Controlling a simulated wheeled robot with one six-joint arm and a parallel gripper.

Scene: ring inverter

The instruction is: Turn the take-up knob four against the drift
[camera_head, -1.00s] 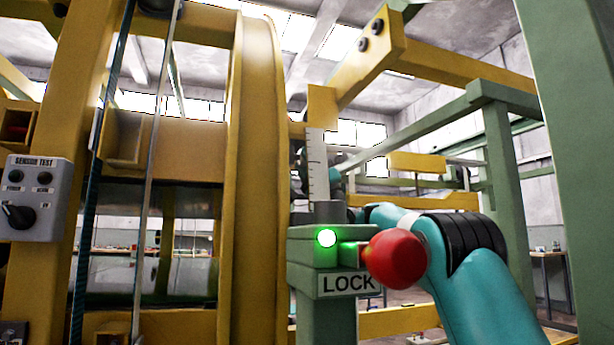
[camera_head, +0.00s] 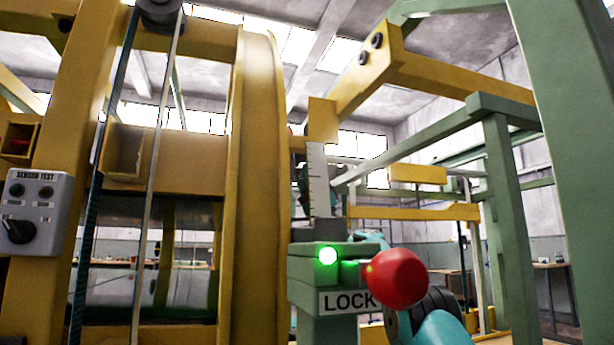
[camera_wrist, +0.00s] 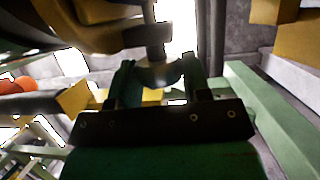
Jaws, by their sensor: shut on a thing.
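The shaft runs up towards a yellow and dark part of the machine. I cannot read any mark on the knob that tells its turn. In the head view, my teal arm shows low behind a red ball (camera_head: 394,278).
A lit green lamp (camera_head: 327,256) is on the LOCK post, below an upright white scale (camera_head: 318,180). A large yellow ring (camera_head: 259,180) stands left of it. A grey SENSOR TEST box (camera_head: 36,211) is at far left. Green frame posts (camera_head: 508,220) stand at right.

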